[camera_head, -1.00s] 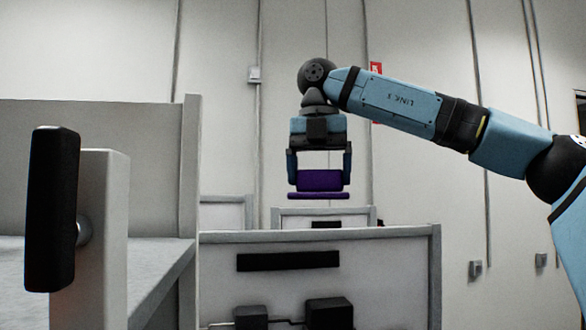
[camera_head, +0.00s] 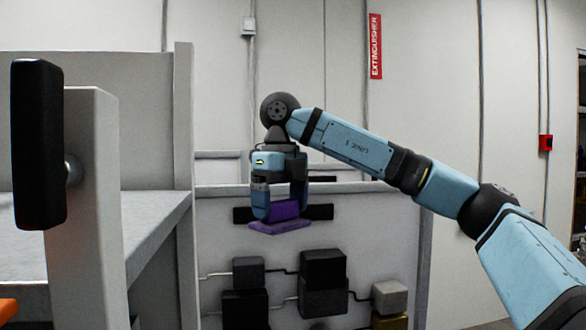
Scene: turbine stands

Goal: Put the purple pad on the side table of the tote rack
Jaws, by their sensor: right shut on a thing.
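The purple pad (camera_head: 281,226) hangs under my right gripper (camera_head: 281,208), which is shut on its raised purple block. The pad's flat plate points down and is slightly tilted in the picture. It is held in the air, in front of a grey panel. A grey shelf surface (camera_head: 150,217) at the left, with a tall side panel and a post, may be part of the tote rack; I cannot tell if it is the side table. My left gripper is not in view.
A black padded handle (camera_head: 38,143) on a post (camera_head: 92,190) stands close at the left. The grey panel (camera_head: 395,235) carries several dark boxes and a light one. An orange object (camera_head: 8,310) shows at the lower left edge. The right side is open.

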